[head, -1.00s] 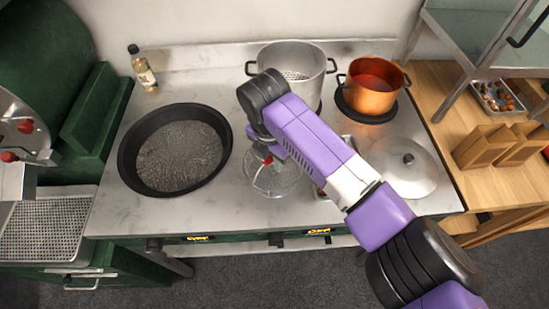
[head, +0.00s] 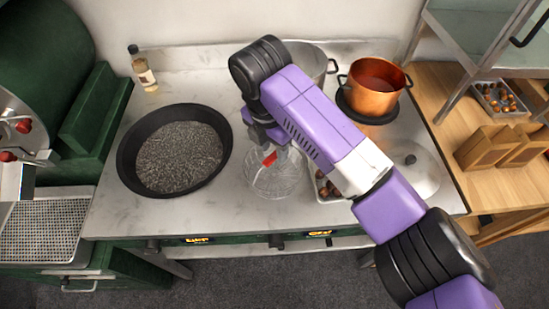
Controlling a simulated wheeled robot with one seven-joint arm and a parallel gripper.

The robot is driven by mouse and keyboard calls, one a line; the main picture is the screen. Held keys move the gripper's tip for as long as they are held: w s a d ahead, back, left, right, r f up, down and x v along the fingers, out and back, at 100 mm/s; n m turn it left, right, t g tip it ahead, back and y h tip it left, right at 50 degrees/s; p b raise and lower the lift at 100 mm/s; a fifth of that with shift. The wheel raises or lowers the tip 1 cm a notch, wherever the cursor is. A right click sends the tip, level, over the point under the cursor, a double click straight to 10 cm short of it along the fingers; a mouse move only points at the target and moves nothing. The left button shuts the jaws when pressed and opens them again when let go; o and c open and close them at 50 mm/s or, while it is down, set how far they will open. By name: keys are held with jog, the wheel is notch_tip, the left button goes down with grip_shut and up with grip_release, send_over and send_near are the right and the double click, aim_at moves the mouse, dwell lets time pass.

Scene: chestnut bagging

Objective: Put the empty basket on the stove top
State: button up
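A round, see-through basket (head: 274,184), seemingly of fine wire, is at the middle front of the stove top (head: 226,212). It looks empty. A small red part (head: 270,158) shows at its upper edge; I cannot tell whether it belongs to the basket. My gripper (head: 279,150) points down just above the basket's far side, close to the red part. My own wrist hides part of the gripper, and the fingers are too small to tell whether they hold anything.
A black pan (head: 127,170) with a grey mesh-like inside stands left. A steel pot (head: 325,62), partly behind my arm, and a copper pot (head: 372,92) stand at the back. A lid (head: 424,172) and a chestnut tray (head: 334,199) lie right. A bottle (head: 144,70) stands back left.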

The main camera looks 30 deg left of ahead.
jog(key=r, duration=0.6)
jog(key=shift+s+b, duration=0.35)
